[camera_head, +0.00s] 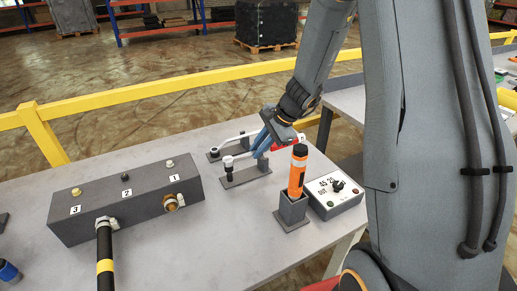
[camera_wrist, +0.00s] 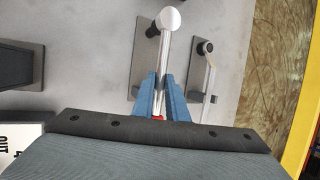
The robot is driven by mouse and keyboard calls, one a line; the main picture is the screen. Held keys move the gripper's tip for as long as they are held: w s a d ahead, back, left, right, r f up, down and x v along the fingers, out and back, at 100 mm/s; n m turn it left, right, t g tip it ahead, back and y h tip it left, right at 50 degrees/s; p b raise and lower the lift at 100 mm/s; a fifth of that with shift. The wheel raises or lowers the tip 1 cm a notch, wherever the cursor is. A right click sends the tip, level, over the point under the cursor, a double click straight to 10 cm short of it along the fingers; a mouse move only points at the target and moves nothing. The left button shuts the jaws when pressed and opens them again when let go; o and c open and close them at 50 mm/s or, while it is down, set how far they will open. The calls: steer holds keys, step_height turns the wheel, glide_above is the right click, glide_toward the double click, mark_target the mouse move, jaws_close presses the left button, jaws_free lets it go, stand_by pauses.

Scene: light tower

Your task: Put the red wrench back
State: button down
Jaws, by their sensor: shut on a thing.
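My gripper (camera_head: 259,152) is shut on the red wrench, with its blue fingers on either side of the shaft. The wrench's pale round head (camera_wrist: 168,19) shows ahead of the fingers in the wrist view, and a bit of red (camera_wrist: 158,118) shows between them. In the head view its red handle end (camera_head: 281,145) sticks out behind the fingers. The head is at the dark post of the nearer grey holder plate (camera_head: 246,177); I cannot tell whether it rests on it or hovers. The fingers hide part of the shaft.
A second pale wrench (camera_wrist: 209,75) lies on the farther holder (camera_wrist: 197,97). An orange-and-black cylinder (camera_head: 298,168) stands in a grey socket (camera_head: 292,214) near a white dial box (camera_head: 336,194). A grey numbered block (camera_head: 125,203) stands left. A yellow rail (camera_head: 150,90) runs behind the table.

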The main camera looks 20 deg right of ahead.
steer(key=shift+f, duration=0.15)
steer(key=shift+f+b, duration=1.15)
steer(key=shift+b, duration=0.05)
steer(key=c, duration=1.7)
jaws_free()
steer(key=shift+o, duration=0.2)
steer(key=b+v, duration=0.1)
steer(key=v, duration=0.6)
steer(key=shift+r, duration=0.35)
steer(key=shift+s+d, duration=0.1)
